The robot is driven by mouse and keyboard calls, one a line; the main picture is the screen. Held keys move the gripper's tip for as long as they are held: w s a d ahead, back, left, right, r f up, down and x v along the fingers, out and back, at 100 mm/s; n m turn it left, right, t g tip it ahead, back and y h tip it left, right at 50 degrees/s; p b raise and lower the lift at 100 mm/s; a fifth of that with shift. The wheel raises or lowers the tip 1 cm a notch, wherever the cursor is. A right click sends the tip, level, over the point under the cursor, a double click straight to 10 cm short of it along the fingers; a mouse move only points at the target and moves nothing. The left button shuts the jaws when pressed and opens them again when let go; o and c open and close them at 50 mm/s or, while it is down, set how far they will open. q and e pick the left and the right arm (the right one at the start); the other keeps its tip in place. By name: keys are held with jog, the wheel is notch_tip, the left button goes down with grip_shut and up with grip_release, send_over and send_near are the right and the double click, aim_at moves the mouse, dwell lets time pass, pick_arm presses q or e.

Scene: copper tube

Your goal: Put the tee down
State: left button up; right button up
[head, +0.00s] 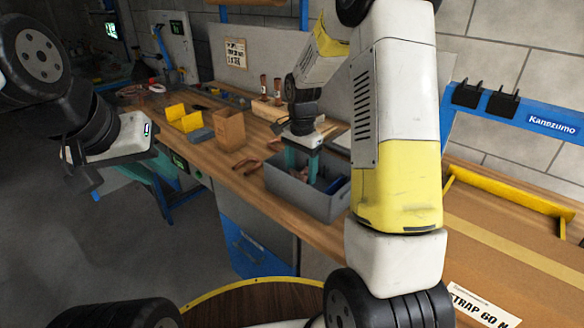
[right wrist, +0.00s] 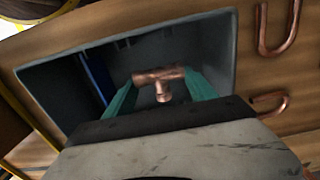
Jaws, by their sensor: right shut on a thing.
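The copper tee (right wrist: 160,78) shows in the right wrist view, held between the teal fingers of my right gripper (right wrist: 155,92). Its stem points toward the camera's near side. Behind it is the inside of a grey bin (right wrist: 222,52).
The wooden bench (head: 225,178) also carries a cardboard box (head: 230,130), a yellow bin (head: 184,118) and copper bends (head: 248,167). In the right wrist view, copper bends (right wrist: 278,28) lie beside the bin. A yellow rail (head: 510,190) stands at right.

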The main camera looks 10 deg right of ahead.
aim_at(301, 172)
jog(key=shift+f, duration=1.55)
jog(key=o, duration=1.3)
jog(key=shift+f, duration=0.1)
jog(key=shift+o, duration=0.2)
notch_tip(301, 172, up, 12)
jog(key=shift+f, duration=0.1)
jog(key=s+r+n+t+y, duration=0.15)
jog(key=s+r+n, duration=0.25)
jog(key=s+r, duration=0.5)
jog(key=s+r+n+t, duration=0.1)
jog(key=s+n+t, duration=0.1)
jog(key=s, duration=0.5)
jog(key=s+a+r+n+t, duration=0.1)
jog(key=s+n+t, duration=0.1)
jog(key=s+n, duration=0.3)
jog(key=s, duration=0.3)
jog(key=shift+a+r+t+y, duration=0.25)
jog(key=shift+a+t+y, duration=0.05)
jog(key=shift+t+y, duration=0.05)
jog(key=shift+w, duration=0.1)
